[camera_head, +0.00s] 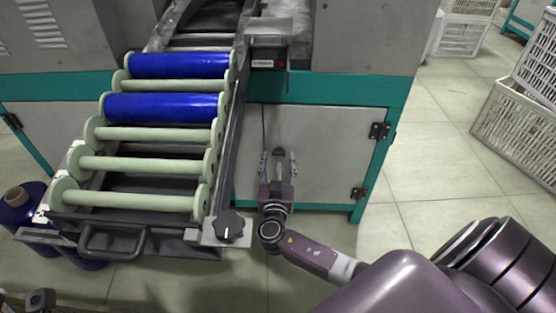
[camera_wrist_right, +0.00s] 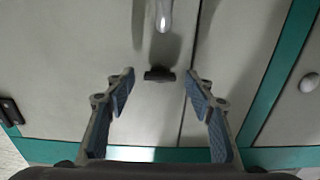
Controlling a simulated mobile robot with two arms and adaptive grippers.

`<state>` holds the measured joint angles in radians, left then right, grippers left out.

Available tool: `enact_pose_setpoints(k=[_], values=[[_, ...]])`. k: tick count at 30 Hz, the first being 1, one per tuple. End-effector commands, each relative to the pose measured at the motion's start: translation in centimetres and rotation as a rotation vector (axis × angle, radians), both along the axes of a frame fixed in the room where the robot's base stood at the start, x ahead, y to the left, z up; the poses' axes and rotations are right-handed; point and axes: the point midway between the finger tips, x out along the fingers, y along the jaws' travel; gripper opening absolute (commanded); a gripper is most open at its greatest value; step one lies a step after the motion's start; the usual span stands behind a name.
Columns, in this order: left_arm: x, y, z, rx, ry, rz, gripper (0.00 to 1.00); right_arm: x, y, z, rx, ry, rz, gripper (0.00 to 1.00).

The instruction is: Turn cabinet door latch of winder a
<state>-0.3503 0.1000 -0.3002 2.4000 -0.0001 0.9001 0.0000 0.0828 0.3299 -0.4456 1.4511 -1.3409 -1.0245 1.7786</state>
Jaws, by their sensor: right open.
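The pale cabinet door (camera_head: 330,148) of the winder sits inside a teal frame, with dark hinges (camera_head: 378,131) on its right side. My right gripper (camera_head: 278,158) is in front of the left part of this door, with its two fingers apart. In the right wrist view the open fingers (camera_wrist_right: 158,82) have nothing between them. A silver latch handle (camera_wrist_right: 164,14) shows at the top middle, beyond the fingertips. A small black block (camera_wrist_right: 160,74) lies on the door face between the fingertips in the picture. The depth between fingers and handle is hard to tell.
A sloping rack of green rollers (camera_head: 140,163) with blue bobbins (camera_head: 163,107) stands left of my gripper. Its black knob (camera_head: 229,226) is close to my right wrist. Dark blue spools (camera_head: 24,214) stand at the left. White crates (camera_head: 518,130) stand at the right, with clear floor between.

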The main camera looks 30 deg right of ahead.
Motion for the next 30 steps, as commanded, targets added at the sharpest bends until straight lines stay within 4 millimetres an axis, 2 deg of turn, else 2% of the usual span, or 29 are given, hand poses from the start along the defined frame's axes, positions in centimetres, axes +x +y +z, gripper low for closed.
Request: enact_pose_setpoints(k=[10, 22, 30], values=[[0.01, -0.03, -0.11, 0.000, 0.001, 0.000, 0.40, 0.49, -0.41, 0.03, 0.000, 0.000, -0.001, 0.49], [0.02, -0.03, -0.12, 0.000, 0.001, -0.001, 0.40, 0.47, -0.38, 0.01, 0.000, 0.000, -0.001, 0.07], [0.02, -0.02, -0.31, 0.000, 0.001, -0.001, 0.40, 0.44, -0.38, -0.07, -0.023, 0.017, -0.001, 0.07]])
